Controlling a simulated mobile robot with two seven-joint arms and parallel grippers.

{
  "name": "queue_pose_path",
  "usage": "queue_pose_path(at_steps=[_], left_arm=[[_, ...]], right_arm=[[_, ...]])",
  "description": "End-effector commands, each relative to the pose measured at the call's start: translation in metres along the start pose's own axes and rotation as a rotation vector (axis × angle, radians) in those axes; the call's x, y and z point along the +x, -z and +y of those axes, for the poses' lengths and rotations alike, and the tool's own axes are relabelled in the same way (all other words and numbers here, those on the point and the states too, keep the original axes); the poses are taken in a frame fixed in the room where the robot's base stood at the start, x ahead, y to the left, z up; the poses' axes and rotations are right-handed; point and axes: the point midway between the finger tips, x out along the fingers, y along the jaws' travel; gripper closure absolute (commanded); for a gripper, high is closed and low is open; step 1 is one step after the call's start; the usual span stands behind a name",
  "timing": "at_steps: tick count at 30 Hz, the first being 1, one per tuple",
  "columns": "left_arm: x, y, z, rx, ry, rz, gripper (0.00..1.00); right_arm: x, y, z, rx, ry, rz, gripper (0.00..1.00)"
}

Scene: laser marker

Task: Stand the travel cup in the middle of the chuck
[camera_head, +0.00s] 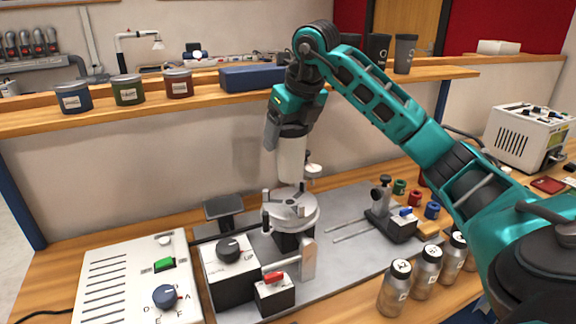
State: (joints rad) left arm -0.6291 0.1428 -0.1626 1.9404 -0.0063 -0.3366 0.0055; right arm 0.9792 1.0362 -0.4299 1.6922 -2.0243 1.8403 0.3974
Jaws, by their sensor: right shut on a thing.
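My right gripper (289,122) reaches down from the teal arm and is shut on the pale travel cup (291,160). The cup has a dark top and hangs about upright. Its base appears just over the round grey chuck (291,212), toward the far side of the disc in the picture. I cannot tell whether the base touches it. The chuck has upright jaw posts, one at the left front, and sits on a dark mount. My left gripper is not in view.
A control box with a black knob (230,249) and a red-switch box (274,294) stand in front of the chuck. Several labelled bottles (427,268) stand at the right front. A shelf (222,99) behind bears tins, a blue case and dark cups (404,54).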

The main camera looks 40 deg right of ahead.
Motion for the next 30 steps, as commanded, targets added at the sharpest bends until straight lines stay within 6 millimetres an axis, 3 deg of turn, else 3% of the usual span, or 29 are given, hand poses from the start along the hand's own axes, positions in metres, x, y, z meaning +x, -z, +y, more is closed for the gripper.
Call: queue_pose_path(at_steps=[15,26,27,30], left_arm=[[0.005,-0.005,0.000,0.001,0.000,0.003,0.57],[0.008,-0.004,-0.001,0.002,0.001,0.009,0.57],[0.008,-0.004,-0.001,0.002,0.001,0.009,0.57],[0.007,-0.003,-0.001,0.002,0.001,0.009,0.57]], right_arm=[[0.056,0.023,0.000,0.001,0.000,-0.001,0.35],[0.059,0.024,0.000,0.001,0.000,-0.003,0.35],[0.060,0.025,0.000,0.001,0.000,-0.001,0.22],[0.059,0.025,0.000,0.001,0.000,-0.001,0.12]])
